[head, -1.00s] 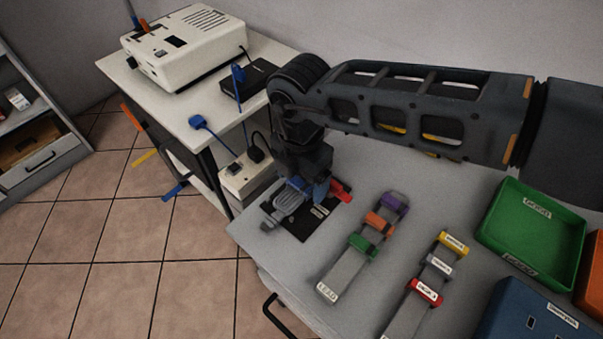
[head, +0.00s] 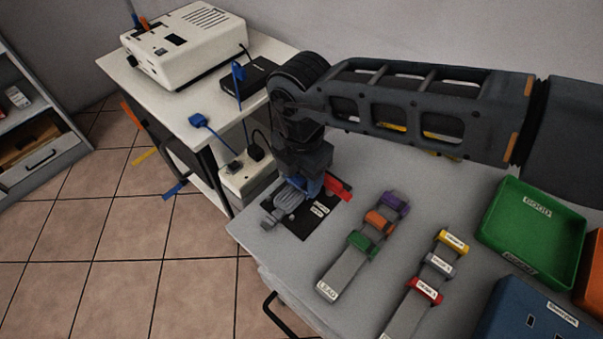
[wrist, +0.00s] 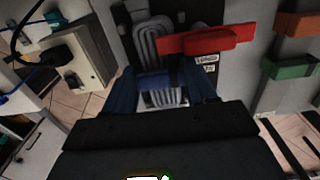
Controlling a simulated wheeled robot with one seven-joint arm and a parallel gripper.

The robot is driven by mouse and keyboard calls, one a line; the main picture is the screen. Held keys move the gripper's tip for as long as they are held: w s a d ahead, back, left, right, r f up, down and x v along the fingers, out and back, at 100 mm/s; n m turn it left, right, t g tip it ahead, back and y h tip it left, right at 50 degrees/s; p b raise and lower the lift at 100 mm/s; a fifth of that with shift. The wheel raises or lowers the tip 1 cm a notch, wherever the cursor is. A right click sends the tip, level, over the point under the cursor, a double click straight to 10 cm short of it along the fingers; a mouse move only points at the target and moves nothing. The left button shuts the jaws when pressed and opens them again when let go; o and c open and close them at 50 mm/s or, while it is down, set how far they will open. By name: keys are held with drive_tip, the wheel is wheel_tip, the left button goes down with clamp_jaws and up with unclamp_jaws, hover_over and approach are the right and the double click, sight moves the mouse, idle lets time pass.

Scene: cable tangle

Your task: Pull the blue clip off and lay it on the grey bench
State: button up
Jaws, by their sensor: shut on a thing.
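My gripper (head: 303,178) points down over the black pad at the left end of the grey bench (head: 270,270). It is shut on the blue clip (wrist: 155,82), which shows between the fingers in the wrist view. In the head view the clip is mostly hidden by the gripper. A grey coiled cable (head: 287,203) lies at the clip, and its loops show on both sides of the clip in the wrist view. I cannot tell whether the clip still grips the cable. A red clip (head: 338,187) is just right of the gripper.
A labelled strip with purple, orange and green clips (head: 362,242) and another with yellow, grey and red clips (head: 425,290) lie to the right. A green tray (head: 530,210) stands farther right. A white side table (head: 165,95) with a power strip (head: 243,180) is at the left.

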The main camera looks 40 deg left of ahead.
sight(302, 180)
drive_tip(key=shift+r, duration=0.3)
drive_tip(key=shift+r+p, duration=1.95)
drive_tip(key=shift+r, duration=0.2)
drive_tip(key=shift+f, duration=0.1)
